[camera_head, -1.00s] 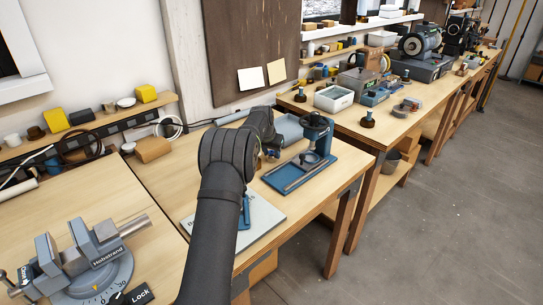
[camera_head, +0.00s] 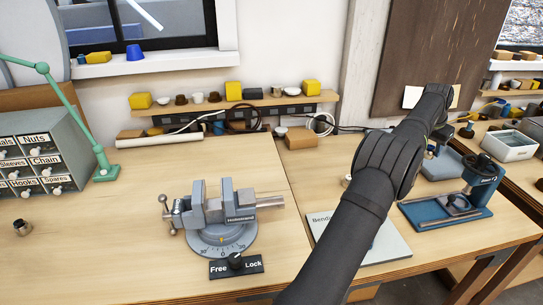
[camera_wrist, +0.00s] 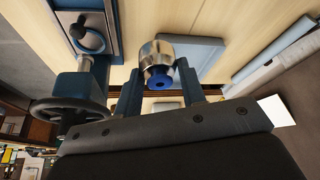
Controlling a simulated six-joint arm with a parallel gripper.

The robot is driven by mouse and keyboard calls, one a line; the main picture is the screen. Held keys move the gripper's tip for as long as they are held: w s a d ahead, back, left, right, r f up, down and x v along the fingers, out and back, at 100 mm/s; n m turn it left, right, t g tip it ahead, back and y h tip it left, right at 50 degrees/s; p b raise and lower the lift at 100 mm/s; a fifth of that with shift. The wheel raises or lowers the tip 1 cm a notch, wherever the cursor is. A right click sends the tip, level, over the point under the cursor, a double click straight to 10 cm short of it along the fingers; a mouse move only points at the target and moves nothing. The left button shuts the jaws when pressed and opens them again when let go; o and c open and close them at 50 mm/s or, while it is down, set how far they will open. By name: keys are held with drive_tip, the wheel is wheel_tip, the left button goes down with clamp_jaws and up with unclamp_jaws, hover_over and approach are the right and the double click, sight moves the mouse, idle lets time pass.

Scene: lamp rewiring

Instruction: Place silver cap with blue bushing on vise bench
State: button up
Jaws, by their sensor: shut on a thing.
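In the wrist view, a silver cap (camera_wrist: 157,50) with a blue bushing (camera_wrist: 160,82) at its lower end sits between the fingers of my gripper (camera_wrist: 158,75). My gripper is shut on it and holds it over a bench. In the head view, my dark arm reaches over the right bench and hides most of the gripper and the cap. The grey vise (camera_head: 222,205) stands on the vise bench (camera_head: 115,235), left of my arm and well away from the gripper.
A "Free/Lock" plate (camera_head: 236,266) lies in front of the vise. A blue press (camera_head: 480,185) and a bending plate (camera_head: 385,243) are near my arm. The bench around the vise is mostly bare.

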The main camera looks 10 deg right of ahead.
wheel_tip(320, 180, up, 5)
drive_tip(key=shift+r, duration=0.15)
drive_tip(key=shift+w+a+r, duration=0.3)
drive_tip(key=shift+w+a, duration=0.1)
drive_tip(key=w+a+r+n+t, duration=0.15)
drive_tip(key=w+a, duration=0.35)
drive_tip(key=a, duration=0.7)
drive_tip(key=w+a+r+n+y, duration=0.1)
drive_tip(key=w+a+n, duration=0.3)
drive_tip(key=a, duration=0.7)
drive_tip(key=w+a+r+n, duration=0.15)
drive_tip(key=w+a, duration=0.45)
drive_tip(key=a, duration=0.6)
drive_tip(key=a+r+n+y, duration=0.1)
drive_tip(key=a+n, duration=0.1)
drive_tip(key=a, duration=1.6)
drive_tip(key=n+y, duration=0.4)
drive_tip(key=n, duration=0.5)
hover_over(145, 249)
drive_tip(key=s, duration=0.1)
wheel_tip(145, 249, down, 5)
drive_tip(key=shift+t, duration=0.35)
drive_tip(key=f, duration=1.1)
drive_tip(key=shift+s+d+f, duration=0.2)
drive_tip(key=shift+s+d, duration=0.15)
drive_tip(key=shift+f, duration=2)
